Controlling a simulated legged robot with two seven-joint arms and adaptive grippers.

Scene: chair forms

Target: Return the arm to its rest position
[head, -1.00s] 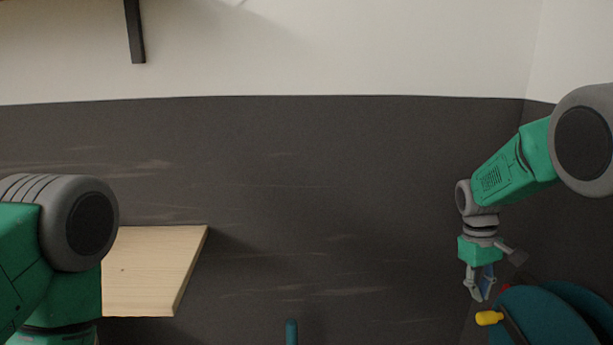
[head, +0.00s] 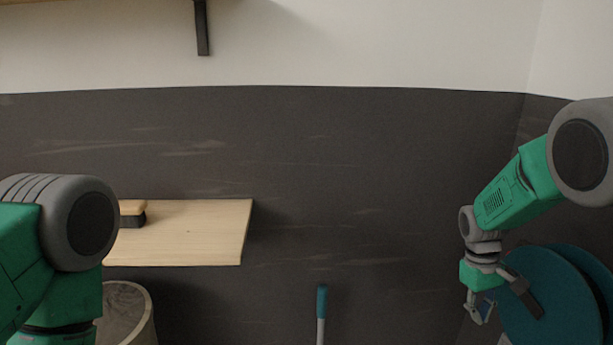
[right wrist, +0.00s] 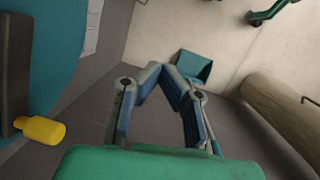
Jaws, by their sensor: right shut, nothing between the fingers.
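My right arm comes in from the right edge of the head view, bent downward at the wrist. Its gripper (head: 480,312) hangs beside a large teal disc-shaped thing (head: 555,305), apart from it as far as I can tell. In the right wrist view the gripper's fingers (right wrist: 163,72) come together at the tips, with nothing between them. My left arm shows at the left edge of the head view; its gripper is out of the picture.
A pale wooden board (head: 205,240) carries a brush (head: 132,212). Below it stands a round container (head: 127,310). A teal-topped handle (head: 321,305) rises in front of the dark wall. In the right wrist view a yellow knob (right wrist: 40,130) sticks out at left.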

